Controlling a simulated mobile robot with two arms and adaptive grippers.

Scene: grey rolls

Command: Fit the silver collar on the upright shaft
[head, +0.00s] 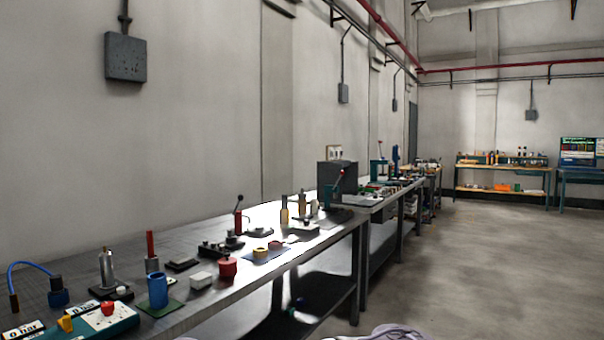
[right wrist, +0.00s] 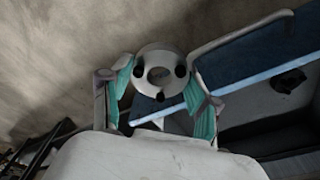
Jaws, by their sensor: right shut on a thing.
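The silver collar (right wrist: 148,57) is a pale round ring with a centre hole and dark smaller holes, seen in the right wrist view. My right gripper (right wrist: 158,90) is shut on it, with a teal pad on either side. The collar is clear of the bench. In the head view, an upright silver shaft (head: 106,268) stands on a dark base on the near left of the bench. An upright red rod (head: 150,246) stands just to its right. I cannot tell for sure which is the task's shaft.
The long grey bench (head: 195,311) runs along the wall. A blue cup (head: 157,291), a white block (head: 201,281), a red pot (head: 228,267) and a teal control box (head: 110,323) stand near the shaft. A lower shelf (head: 318,292) lies under the bench. Open floor (head: 470,270) is at right.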

